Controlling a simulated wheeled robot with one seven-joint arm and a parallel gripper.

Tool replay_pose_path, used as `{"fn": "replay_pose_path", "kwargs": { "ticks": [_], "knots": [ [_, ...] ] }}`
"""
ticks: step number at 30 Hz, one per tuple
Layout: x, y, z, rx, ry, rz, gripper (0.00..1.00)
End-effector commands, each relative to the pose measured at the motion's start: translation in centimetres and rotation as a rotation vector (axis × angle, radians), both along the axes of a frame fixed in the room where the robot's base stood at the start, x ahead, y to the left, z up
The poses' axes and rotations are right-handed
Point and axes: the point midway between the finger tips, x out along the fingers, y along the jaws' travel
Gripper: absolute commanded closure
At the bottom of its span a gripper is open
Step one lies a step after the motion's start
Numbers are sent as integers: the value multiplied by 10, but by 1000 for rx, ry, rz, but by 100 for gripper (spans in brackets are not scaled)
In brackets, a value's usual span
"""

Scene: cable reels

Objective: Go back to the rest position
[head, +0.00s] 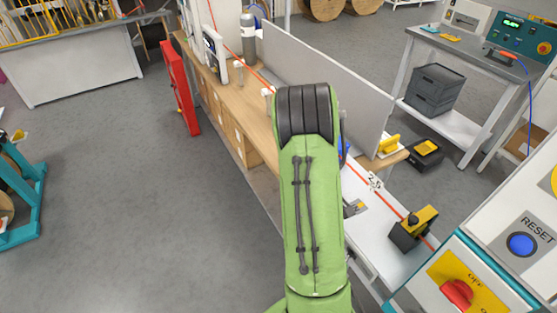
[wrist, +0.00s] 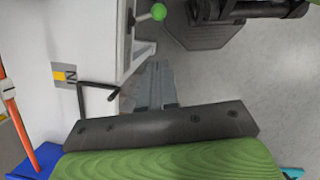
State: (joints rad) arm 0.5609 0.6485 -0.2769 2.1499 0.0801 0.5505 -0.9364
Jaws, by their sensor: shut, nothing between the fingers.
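My green arm (head: 313,210) with its dark ribbed joint rises in the middle of the head view, over the wooden bench and the white worktop. My gripper is hidden behind the arm there. In the wrist view, my gripper (wrist: 156,68) shows as grey fingers together beyond a dark bolted plate, with nothing between them. Below the fingers is grey floor, and the white side of a bench or machine is close on their left.
A white machine with a red switch (head: 457,293) and blue reset button (head: 522,243) stands close at right. An orange cable (head: 390,204) runs along the worktop, past a black-and-yellow device (head: 413,228). A grey partition (head: 330,75) stands behind. Open floor (head: 150,210) lies left.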

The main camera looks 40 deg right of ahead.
Motion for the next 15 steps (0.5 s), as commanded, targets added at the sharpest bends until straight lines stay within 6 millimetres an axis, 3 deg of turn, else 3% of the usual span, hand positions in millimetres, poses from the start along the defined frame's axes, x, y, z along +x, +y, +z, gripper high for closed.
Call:
{"fn": "replay_pose_path", "kwargs": {
  "ticks": [8, 11, 15],
  "knots": [
    [7, 4, 8, -7, -22, 0, 100],
    [31, 26, 40, -34, -110, -11, 100],
    [60, 83, 106, -60, -291, -38, 100]
  ]
}}
